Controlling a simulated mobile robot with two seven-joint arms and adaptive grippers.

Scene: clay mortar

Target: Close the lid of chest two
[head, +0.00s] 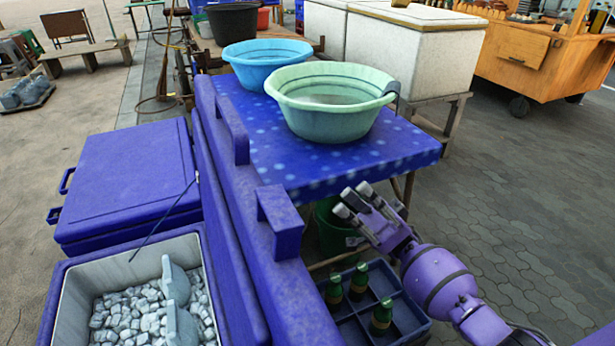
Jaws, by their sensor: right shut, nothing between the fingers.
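An open blue-purple chest (55,300) stands at the lower left, with a pale inner lining. Its raised lid (205,150) stands upright along the chest's right side, with two block-like catches on its edge. I cannot read a number on the chest. My right gripper (355,203) is shut and empty, to the right of the raised lid, near the front edge of the blue table. It appears apart from the lid. My left gripper is not in view.
A closed blue chest (130,180) stands behind the open one. Grey-white chunks (130,315) fill the open chest. A green basin (330,100) and blue basin (265,58) stand on the spotted blue table (400,155). A bottle crate (405,310) stands below my right gripper.

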